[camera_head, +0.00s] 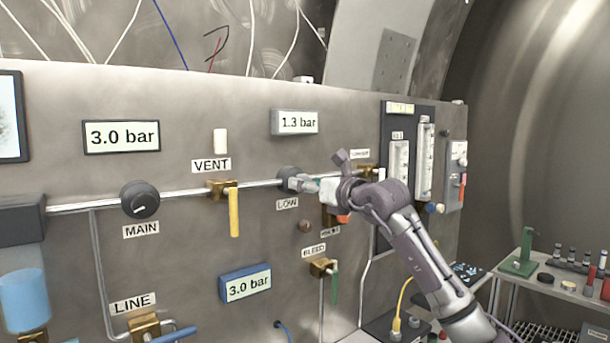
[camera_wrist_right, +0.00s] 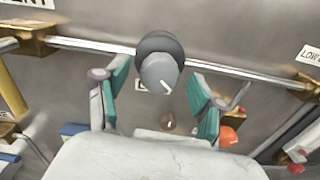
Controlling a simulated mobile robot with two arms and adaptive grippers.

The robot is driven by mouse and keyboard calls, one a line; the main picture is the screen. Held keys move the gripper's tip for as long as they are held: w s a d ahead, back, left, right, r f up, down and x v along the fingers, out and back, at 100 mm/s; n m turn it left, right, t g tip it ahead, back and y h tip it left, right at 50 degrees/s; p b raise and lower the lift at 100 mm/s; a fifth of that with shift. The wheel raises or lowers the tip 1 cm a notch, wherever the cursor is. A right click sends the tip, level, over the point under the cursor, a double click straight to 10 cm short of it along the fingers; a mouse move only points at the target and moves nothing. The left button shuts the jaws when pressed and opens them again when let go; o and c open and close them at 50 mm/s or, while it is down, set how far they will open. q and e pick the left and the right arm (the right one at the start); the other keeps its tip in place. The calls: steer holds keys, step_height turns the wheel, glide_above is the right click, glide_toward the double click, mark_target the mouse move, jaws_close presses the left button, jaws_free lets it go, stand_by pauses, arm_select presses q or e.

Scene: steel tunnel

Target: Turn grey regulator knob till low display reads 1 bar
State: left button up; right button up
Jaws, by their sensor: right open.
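The grey regulator knob (camera_head: 289,174) sits on the panel pipe above the LOW label (camera_head: 287,203). The low display (camera_head: 296,122) above it reads 1.3 bar. My left gripper is out of view.
The black MAIN knob (camera_head: 140,199) and yellow VENT lever (camera_head: 234,212) are left along the pipe. Below are the green BLEED handle (camera_head: 334,287) and a blue-framed 3.0 bar display (camera_head: 246,283). Flow tubes (camera_head: 424,160) stand right. A side shelf (camera_head: 540,285) holds small items.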

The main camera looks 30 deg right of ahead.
steer(key=shift+w, duration=0.8)
steer(key=c, duration=1.2)
steer(key=shift+o, duration=0.2)
steer(key=shift+n, duration=0.4)
steer(key=shift+a+n, duration=0.1)
steer(key=shift+n, duration=2.3)
